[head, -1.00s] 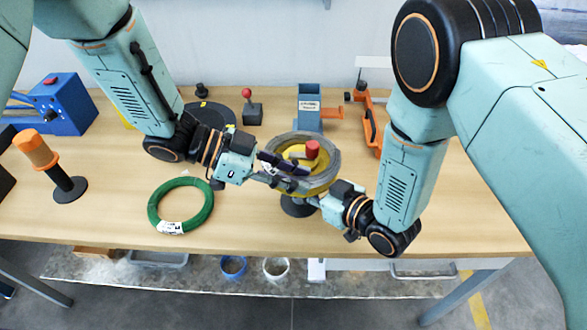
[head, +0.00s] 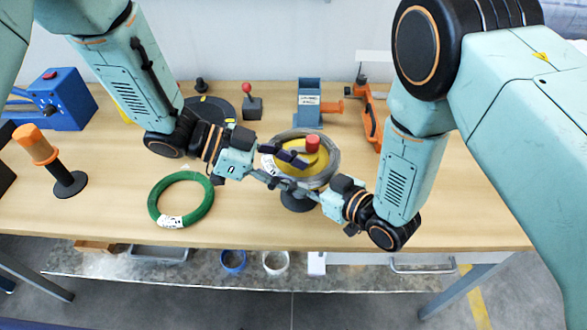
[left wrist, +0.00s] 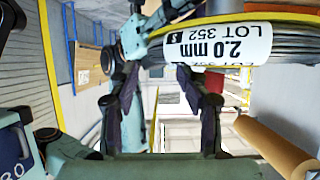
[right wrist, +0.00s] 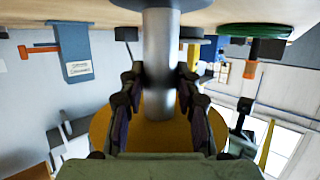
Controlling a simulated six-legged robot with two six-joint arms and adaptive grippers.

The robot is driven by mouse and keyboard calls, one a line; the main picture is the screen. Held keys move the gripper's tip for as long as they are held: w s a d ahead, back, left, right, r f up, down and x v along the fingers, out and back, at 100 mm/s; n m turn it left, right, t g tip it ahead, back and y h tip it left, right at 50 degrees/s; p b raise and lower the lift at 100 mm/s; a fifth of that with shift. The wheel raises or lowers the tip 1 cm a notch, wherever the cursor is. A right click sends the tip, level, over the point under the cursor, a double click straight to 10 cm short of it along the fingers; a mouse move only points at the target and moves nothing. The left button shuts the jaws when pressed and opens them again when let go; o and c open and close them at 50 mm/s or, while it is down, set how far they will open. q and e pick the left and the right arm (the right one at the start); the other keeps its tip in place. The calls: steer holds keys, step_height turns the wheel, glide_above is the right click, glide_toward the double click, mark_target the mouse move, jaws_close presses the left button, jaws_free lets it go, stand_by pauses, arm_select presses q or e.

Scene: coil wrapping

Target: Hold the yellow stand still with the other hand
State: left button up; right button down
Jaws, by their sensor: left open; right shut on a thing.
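The yellow stand (head: 316,163) is a yellow disc with a red knob (head: 312,144) on top and a grey post on a dark round base (head: 297,202). A grey wire coil (head: 328,176) lies around the disc. Its white label (left wrist: 218,42) reads 2.0 mm, LOT 352 in the left wrist view. My left gripper (head: 285,157) is open at the left part of the coil; the coil shows above its fingers in the left wrist view. My right gripper (right wrist: 159,85) is shut on the stand's metal post (right wrist: 158,50), below the yellow disc.
A green coil (head: 158,206) lies on the table (head: 240,225) left of the stand. An orange-topped post (head: 36,143) and a blue machine (head: 62,98) are at far left. A red-knobbed box (head: 252,107), a blue block (head: 309,103) and an orange tool (head: 370,117) stand behind.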

steer(key=shift+r, duration=0.1)
arm_select(q)
steer(key=v, duration=1.2)
arm_select(e)
steer(key=c, duration=1.4)
jaws_free()
steer(key=o, duration=0.5)
steer(key=shift+o, duration=0.2)
steer(key=v, duration=1.2)
